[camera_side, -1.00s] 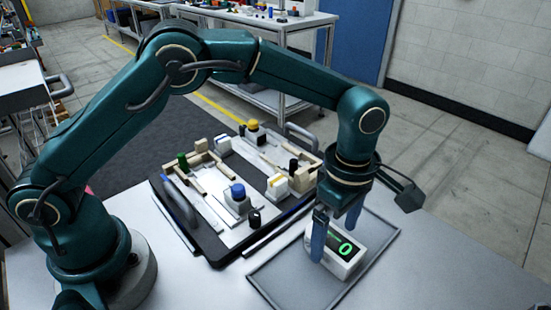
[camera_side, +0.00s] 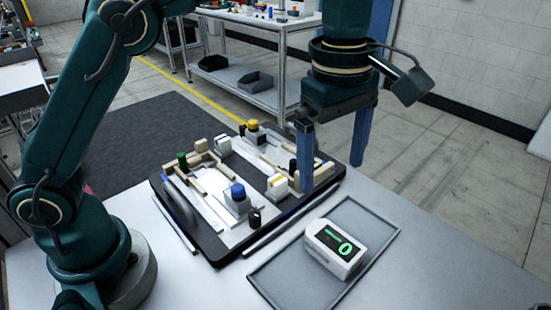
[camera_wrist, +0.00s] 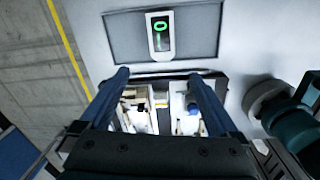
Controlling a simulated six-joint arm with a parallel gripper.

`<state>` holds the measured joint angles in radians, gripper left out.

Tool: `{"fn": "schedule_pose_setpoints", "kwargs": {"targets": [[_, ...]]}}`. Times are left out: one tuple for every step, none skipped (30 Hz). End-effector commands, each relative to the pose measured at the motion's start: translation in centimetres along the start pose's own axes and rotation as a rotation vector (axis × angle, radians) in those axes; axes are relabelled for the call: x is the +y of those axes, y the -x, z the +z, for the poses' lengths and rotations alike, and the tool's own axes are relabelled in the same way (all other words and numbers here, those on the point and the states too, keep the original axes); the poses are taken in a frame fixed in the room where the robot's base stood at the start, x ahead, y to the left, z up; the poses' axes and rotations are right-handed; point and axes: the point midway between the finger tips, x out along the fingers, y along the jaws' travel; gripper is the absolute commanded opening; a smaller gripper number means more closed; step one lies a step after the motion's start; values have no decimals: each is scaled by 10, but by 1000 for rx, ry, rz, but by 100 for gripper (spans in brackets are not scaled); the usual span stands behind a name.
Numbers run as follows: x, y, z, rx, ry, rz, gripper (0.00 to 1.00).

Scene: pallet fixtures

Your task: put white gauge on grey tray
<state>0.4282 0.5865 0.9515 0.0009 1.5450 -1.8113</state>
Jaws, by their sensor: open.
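The white gauge (camera_side: 337,248) has a dark screen with a green "0" and rests on the grey tray (camera_side: 289,277), toward the tray's right half. In the wrist view the gauge (camera_wrist: 160,35) lies near the middle of the grey tray (camera_wrist: 197,35), beyond my fingertips. My gripper (camera_side: 332,177) is open and empty, raised above and behind the gauge in the side view. Its two blue fingers are wide apart and clear of the gauge. In the wrist view my gripper (camera_wrist: 157,75) shows nothing held between its fingers.
A black pallet (camera_side: 216,255) with wooden blocks, a blue-topped part (camera_side: 238,193), a yellow-topped part (camera_side: 252,126) and a green peg (camera_side: 182,159) stands left of the tray. It has a raised handle. The table is bare at the front left and right of the tray.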

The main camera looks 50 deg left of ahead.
Motion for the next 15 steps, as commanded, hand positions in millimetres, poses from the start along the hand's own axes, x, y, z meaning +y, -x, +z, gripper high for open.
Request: {"fn": "schedule_pose_setpoints", "kwargs": {"targets": [[-6, 12, -12, -3, -65, 28, 97], [-10, 17, -18, -3, -113, 44, 97], [-15, 24, -26, -2, -181, 67, 97], [-20, 28, -32, 1, -231, 83, 97], [-25, 32, -38, 5, -283, 99, 97], [-32, 36, -45, 13, -350, 121, 97], [-38, 39, -51, 21, -400, 136, 97], [-44, 42, -56, 30, -451, 152, 97], [-52, 44, -63, 43, -518, 172, 97], [-59, 45, -67, 55, -570, 187, 97], [-66, 46, -72, 68, -619, 199, 97], [-75, 46, -78, 87, -687, 217, 97], [-83, 46, -82, 103, -737, 229, 97], [-90, 45, -85, 120, -787, 240, 97], [-100, 43, -90, 145, -854, 254, 97]]}}
